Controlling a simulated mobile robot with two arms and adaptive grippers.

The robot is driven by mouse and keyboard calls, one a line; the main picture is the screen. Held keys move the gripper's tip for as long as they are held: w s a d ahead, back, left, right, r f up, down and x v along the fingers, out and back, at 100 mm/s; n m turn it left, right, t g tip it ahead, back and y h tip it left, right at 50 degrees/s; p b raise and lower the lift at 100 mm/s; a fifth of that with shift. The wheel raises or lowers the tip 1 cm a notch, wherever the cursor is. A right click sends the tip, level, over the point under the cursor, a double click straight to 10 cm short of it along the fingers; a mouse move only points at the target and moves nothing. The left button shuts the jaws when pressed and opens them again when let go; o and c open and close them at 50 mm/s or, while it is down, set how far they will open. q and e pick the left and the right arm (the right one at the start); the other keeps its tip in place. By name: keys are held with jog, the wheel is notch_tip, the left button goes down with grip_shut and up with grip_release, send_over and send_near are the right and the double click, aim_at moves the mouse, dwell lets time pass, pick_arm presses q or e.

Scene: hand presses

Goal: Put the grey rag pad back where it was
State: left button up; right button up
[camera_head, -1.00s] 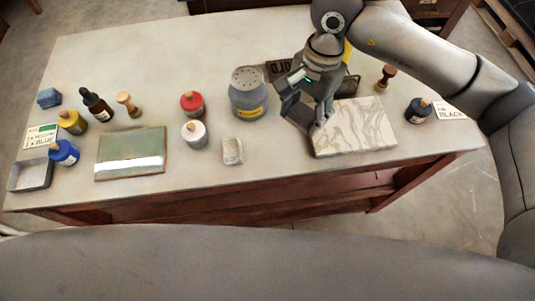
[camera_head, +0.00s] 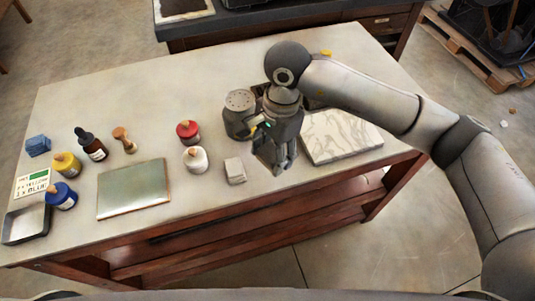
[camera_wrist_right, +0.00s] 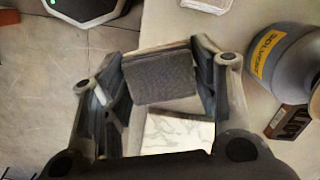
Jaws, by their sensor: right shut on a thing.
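The grey rag pad (camera_wrist_right: 160,78) is dark and woven-looking in the right wrist view, between the two fingers of my right gripper (camera_wrist_right: 158,85). In the head view my right gripper (camera_head: 278,168) points down near the front of the table, between the small pale block (camera_head: 235,170) and the marbled slab (camera_head: 340,137). The pad cannot be made out there, hidden by the gripper. In the wrist view the marbled slab (camera_wrist_right: 178,133) shows below the pad. My left gripper is not in view.
A grey solvent can (camera_head: 239,122) stands just behind and left of my right gripper. Red (camera_head: 188,133) and white (camera_head: 195,159) jars stand further left. A green-grey plate (camera_head: 134,189) lies beyond them. The table's front edge is close.

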aim_at(268, 152)
jog(key=w+f, duration=0.1)
jog(key=f, duration=0.1)
jog(key=w+f, duration=0.2)
jog(key=shift+a+p, duration=0.3)
jog(key=shift+a, duration=0.1)
jog(key=shift+w+a+f, duration=0.1)
jog(key=shift+w+f, duration=0.3)
jog(key=shift+f, duration=0.2)
notch_tip(268, 152, down, 3)
jog(key=shift+p, duration=0.85)
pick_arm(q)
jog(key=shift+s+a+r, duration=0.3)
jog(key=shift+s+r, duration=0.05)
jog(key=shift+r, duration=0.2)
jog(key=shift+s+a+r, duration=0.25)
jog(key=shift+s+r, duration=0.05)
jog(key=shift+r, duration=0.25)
pick_arm(e)
jog(key=shift+f, duration=0.1)
jog(key=shift+f+b, duration=0.15)
jog(key=shift+b, duration=0.2)
jog(key=o, duration=1)
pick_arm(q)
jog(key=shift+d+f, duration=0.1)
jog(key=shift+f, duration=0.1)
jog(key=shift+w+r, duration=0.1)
